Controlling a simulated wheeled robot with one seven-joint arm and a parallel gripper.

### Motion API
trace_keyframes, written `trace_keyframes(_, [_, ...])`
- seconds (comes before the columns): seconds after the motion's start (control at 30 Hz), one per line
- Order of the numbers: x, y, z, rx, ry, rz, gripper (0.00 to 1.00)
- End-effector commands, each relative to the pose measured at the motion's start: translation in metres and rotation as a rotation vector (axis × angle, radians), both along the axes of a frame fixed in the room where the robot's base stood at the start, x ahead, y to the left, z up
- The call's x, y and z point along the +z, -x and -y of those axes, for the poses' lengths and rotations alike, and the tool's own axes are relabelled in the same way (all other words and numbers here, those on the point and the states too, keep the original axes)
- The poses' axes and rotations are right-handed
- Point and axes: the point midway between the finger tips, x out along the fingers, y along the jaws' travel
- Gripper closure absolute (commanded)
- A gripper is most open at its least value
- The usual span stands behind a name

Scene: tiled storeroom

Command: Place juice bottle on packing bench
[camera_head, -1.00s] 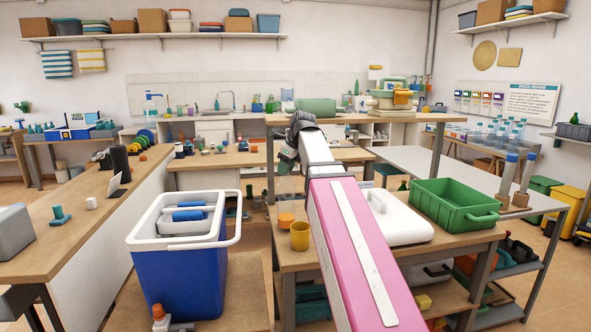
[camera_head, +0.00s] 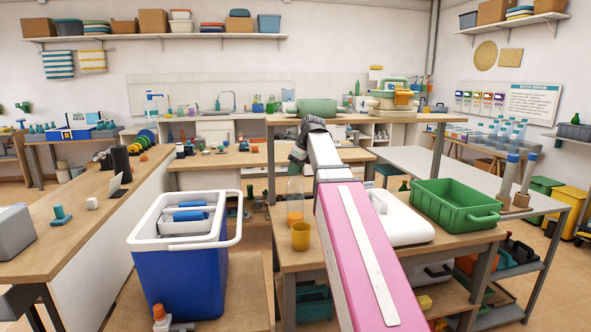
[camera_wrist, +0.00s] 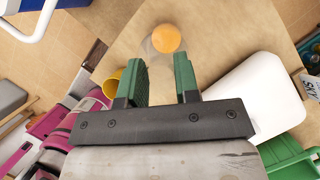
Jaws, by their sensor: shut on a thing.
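The juice bottle (camera_head: 294,195) looks clear, with orange at its lower end. In the head view it hangs upright below my gripper (camera_head: 296,163), over the left end of a wooden-topped bench (camera_head: 292,258). In the wrist view the bottle (camera_wrist: 165,40) shows as a faint clear body with an orange disc, between and beyond the green fingers of my gripper (camera_wrist: 163,68). The fingers are shut on it. I cannot tell whether its base touches the bench. My arm hides part of the bench top.
A yellow cup (camera_head: 300,237) stands close beside the bottle. A white case (camera_head: 402,222) and a green crate (camera_head: 455,208) occupy the bench to the right. A raised shelf (camera_head: 350,119) spans the back. A blue cooler (camera_head: 180,275) stands left.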

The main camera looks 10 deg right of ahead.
Motion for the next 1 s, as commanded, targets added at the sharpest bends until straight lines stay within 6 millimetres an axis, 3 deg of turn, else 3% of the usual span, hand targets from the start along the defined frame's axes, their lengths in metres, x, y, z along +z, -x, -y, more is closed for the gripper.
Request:
trace_keyframes(0.03, [-0.001,0.000,0.000,0.000,0.000,0.000,0.64])
trace_keyframes(0.1, [-0.001,0.000,0.000,0.000,0.000,0.000,0.45])
trace_keyframes(0.4, [0.001,0.000,0.000,0.000,0.000,0.000,0.45])
trace_keyframes(0.57, [0.011,0.002,0.003,0.000,0.000,0.000,0.45])
trace_keyframes(1.0, [0.012,0.057,0.070,-0.003,0.001,0.001,0.45])
